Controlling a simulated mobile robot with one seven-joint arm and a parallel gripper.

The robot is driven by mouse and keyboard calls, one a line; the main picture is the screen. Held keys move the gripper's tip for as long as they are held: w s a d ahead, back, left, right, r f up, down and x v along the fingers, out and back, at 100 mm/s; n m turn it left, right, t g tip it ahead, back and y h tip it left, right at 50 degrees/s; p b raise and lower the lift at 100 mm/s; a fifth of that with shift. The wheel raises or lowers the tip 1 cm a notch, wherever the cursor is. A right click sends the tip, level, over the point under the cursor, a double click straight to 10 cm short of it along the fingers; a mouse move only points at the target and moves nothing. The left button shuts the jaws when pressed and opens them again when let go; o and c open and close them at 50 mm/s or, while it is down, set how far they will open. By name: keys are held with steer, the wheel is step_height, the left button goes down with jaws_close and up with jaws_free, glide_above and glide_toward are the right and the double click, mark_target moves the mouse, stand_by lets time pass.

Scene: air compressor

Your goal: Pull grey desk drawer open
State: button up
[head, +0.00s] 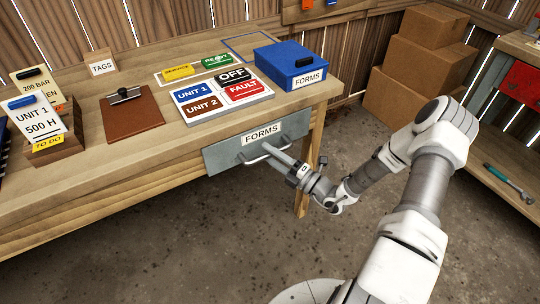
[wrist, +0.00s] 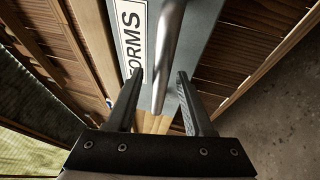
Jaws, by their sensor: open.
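The grey desk drawer (head: 225,155) is set in the front of the wooden desk and carries a "FORMS" label. Its front looks flush with the desk, and it also shows in the wrist view (wrist: 197,40). A bar handle (head: 249,160) runs across the drawer front; in the wrist view the handle (wrist: 168,50) is a metal rod reaching down between the fingers. My gripper (head: 273,155) is at the drawer front by the handle. In the wrist view my gripper (wrist: 158,85) is open, with one finger on each side of the rod and gaps visible.
On the desk (head: 75,180) lie a clipboard (head: 132,112), a sign board (head: 215,98) and a blue FORMS tray (head: 290,65). Cardboard boxes (head: 415,70) stack behind. A shelf with a wrench (head: 508,182) stands at right. The floor before the drawer is clear apart from my arm.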

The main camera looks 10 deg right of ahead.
jaws_close()
stand_by(1.4)
